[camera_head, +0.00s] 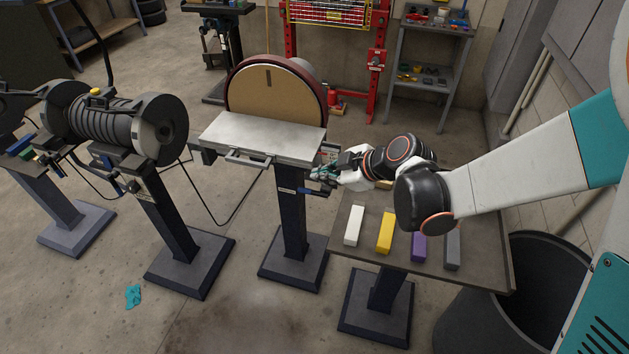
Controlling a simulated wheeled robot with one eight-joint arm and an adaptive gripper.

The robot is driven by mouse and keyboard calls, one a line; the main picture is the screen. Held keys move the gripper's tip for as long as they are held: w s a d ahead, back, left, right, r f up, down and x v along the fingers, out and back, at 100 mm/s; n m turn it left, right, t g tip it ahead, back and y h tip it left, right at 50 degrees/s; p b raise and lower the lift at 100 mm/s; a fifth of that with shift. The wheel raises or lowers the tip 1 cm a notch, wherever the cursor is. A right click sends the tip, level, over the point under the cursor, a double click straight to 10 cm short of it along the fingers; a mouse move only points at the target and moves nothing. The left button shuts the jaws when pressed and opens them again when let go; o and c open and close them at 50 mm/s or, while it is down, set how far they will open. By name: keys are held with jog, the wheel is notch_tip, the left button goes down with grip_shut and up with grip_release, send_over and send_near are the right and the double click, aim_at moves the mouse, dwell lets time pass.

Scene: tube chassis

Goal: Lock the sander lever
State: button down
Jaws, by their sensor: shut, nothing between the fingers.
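The disc sander stands at the centre, with a tan round disc (270,97) in a dark red housing above a flat metal table (262,138) on a dark pedestal. A small dark lever (292,190) sticks out at the pedestal's upper part, below the table; I cannot be sure that it is the sander's lock lever. My gripper (315,174) is shut and empty just below the right end of the sander table, close to the sander's right side. Whether its fingertips touch the sander or a lever there cannot be told. My wrist hides part of that side.
A side table (490,270) with white, yellow, purple and grey bars stands under my arm. A black bin (545,275) is at the right. A bench grinder (105,125) stands left. A teal cloth (133,295) lies on the floor. Shelves (428,60) are behind.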

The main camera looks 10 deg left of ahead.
jog(key=b, duration=0.3)
send_over(313, 192)
jog(key=s+a, duration=0.2)
jog(key=s, duration=0.1)
notch_tip(313, 192, down, 6)
jog(key=f, duration=0.1)
jog(key=shift+w+f+b, duration=0.35)
jog(key=shift+w+f, duration=0.1)
jog(key=shift+f, duration=0.25)
jog(key=shift+w+f+b, duration=0.35)
jog(key=shift+w+f, duration=0.05)
jog(key=shift+f, duration=0.3)
